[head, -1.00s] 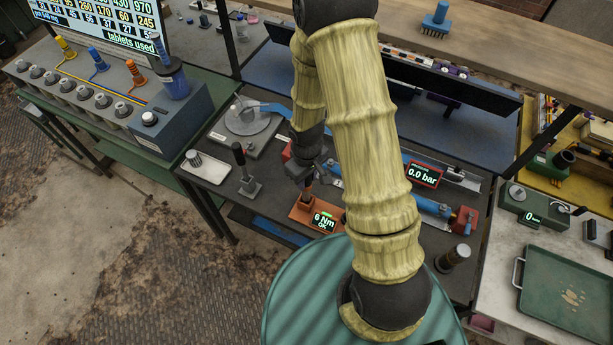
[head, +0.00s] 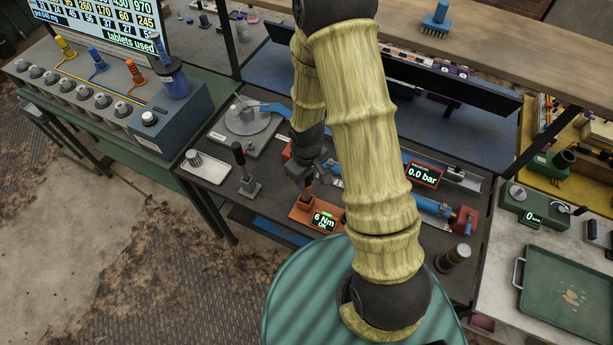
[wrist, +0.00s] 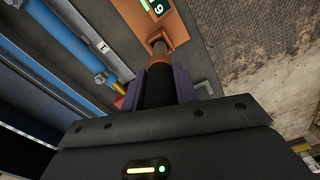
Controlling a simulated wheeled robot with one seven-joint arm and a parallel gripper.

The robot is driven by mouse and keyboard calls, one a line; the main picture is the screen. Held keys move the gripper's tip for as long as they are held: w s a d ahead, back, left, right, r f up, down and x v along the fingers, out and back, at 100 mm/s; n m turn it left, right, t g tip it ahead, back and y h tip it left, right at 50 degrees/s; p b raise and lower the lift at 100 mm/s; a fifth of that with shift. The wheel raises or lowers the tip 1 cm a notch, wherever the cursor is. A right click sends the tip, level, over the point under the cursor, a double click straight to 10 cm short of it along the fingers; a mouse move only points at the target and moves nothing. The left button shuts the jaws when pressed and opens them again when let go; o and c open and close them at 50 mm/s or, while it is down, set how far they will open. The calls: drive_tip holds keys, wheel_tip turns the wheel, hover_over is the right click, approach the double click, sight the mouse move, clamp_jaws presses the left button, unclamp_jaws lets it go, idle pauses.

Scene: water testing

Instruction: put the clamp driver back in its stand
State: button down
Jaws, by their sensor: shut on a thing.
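My gripper (head: 303,180) is shut on the dark handle of the clamp driver, above an orange block (head: 302,213) with a display reading "6 Nm OK". In the wrist view, the clamp driver's black handle (wrist: 158,92) lies between the two purple-grey fingers of my gripper (wrist: 160,84). The driver's narrower end meets a raised orange socket on the orange block, which also shows in the wrist view (wrist: 181,27). The end of the tip is hidden there, and I cannot tell how deep it sits. The driver looks roughly upright in the head view.
A blue cylinder rig with a red "0.0 bar" display (head: 423,174) lies right of the block, partly behind my arm. A black-handled lever on a grey base (head: 249,187) stands to the left. A white tray piece (head: 204,168) and a round plate (head: 248,121) are farther left.

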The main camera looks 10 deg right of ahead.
drive_tip(key=shift+f+b, duration=2.05)
drive_tip(key=shift+f, duration=0.5)
drive_tip(key=c, duration=1)
unclamp_jaws()
wheel_tip(320, 180, up, 18)
drive_tip(key=shift+f+b, duration=0.25)
drive_tip(key=shift+b, duration=0.1)
